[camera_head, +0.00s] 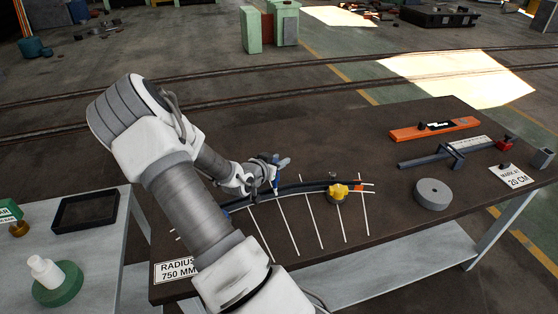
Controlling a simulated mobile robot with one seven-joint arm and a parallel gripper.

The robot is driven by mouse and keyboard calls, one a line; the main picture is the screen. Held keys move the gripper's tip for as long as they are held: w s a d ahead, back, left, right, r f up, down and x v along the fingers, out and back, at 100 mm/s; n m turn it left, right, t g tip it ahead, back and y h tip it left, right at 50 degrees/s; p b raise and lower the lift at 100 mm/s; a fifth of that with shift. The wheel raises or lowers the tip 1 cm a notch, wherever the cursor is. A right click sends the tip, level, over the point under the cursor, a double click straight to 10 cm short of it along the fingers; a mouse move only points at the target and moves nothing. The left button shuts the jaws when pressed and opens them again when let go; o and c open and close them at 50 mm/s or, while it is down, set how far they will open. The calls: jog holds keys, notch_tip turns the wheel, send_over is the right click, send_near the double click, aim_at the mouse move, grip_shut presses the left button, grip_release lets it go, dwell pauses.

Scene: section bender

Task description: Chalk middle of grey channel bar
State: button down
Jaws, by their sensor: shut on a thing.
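The grey channel bar (424,158) lies on the right of the dark bench, with a grey clamp-like piece (451,154) across it. My gripper (274,172) is far left of the bar, over the middle of the bench. It is shut on a small blue thing (276,180), just above or beside a dark curved bar (306,186). The blue thing's shape and any touch with the curved bar are too small to tell. No chalk can be made out for certain.
A yellow piece (338,191) sits at the curved bar over white lines. An orange tool (435,129), grey disc (433,194), red piece (504,145) and grey cup (542,158) surround the channel bar. A side table (98,262) holds a black tray (86,226) and white bottle (45,271).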

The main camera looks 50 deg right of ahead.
jog(key=shift+r, duration=0.15)
notch_tip(320, 180, up, 9)
jog(key=p, duration=0.6)
dwell(0.7)
dwell(0.4)
jog(key=w+a+f+n+t+y, duration=0.1)
jog(key=w+a+n+t+y, duration=0.25)
jog(key=a, duration=0.65)
jog(key=w+a+f+n+t+y, duration=0.2)
jog(key=w+a+n+t, duration=0.25)
jog(key=a, duration=0.55)
jog(key=a+r+n+t+y, duration=0.1)
jog(key=a+n+y, duration=0.5)
jog(key=a, duration=1.2)
jog(key=shift+w+a+r+n+t+y, duration=0.4)
jog(key=shift+r+y, duration=0.2)
jog(key=shift+y, duration=0.15)
